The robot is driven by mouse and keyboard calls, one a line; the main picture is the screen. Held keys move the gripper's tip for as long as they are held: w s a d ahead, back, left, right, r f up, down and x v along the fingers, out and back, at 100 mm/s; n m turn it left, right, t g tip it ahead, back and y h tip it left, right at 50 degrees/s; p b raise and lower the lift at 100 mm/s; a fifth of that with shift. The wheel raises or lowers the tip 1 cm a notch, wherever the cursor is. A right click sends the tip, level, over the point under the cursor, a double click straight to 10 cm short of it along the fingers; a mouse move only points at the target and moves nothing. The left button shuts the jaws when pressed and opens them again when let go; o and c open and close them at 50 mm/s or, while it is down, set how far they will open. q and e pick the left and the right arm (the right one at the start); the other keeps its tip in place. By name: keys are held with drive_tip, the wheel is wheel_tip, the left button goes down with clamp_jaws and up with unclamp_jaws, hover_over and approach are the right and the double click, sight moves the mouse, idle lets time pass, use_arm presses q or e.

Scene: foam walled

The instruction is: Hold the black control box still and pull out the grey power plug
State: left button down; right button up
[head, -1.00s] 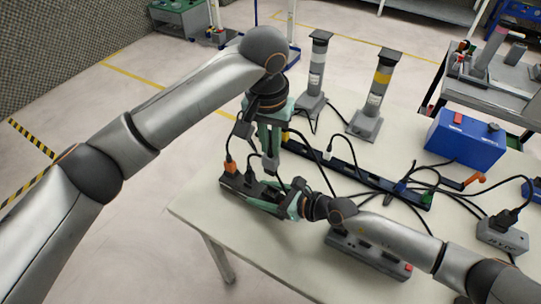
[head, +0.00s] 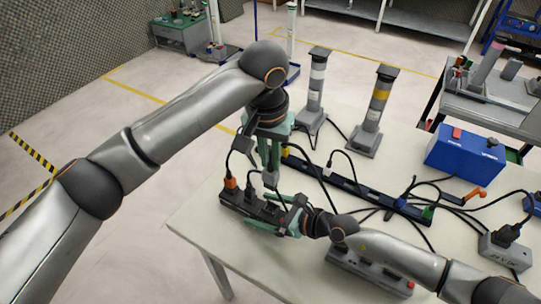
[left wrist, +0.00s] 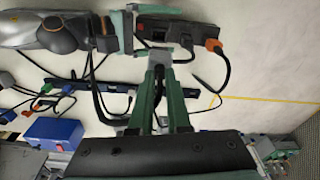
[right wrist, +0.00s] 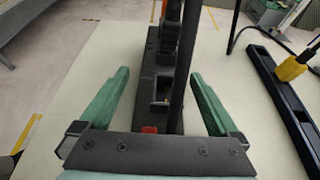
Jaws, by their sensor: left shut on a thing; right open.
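The black control box (head: 238,203) lies near the table's left edge, with an orange plug (head: 231,183) in its far end. My left gripper (head: 270,168) points down over the box, shut on the grey plug (head: 270,181). The plug appears above the box top; I cannot tell whether it still touches. In the left wrist view the fingers (left wrist: 160,62) partly hide it. My right gripper (head: 284,222) is open at the near end of the box. In the right wrist view its fingers (right wrist: 160,95) stand apart on either side of the box (right wrist: 150,85), which shows an open square socket and a red switch.
A long black power strip (head: 355,187) with cables lies behind the box. Two grey posts, one yellow-banded (head: 378,100), and a blue box (head: 466,152) stand farther back. A grey switch box (head: 370,272) lies below my right arm. Cables cross the table's right side.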

drive_tip(key=v, duration=1.1)
drive_tip(key=shift+s+d+r, duration=0.15)
drive_tip(key=shift+s+d, duration=0.05)
drive_tip(key=shift+d, duration=0.1)
drive_tip(key=shift+s, duration=0.15)
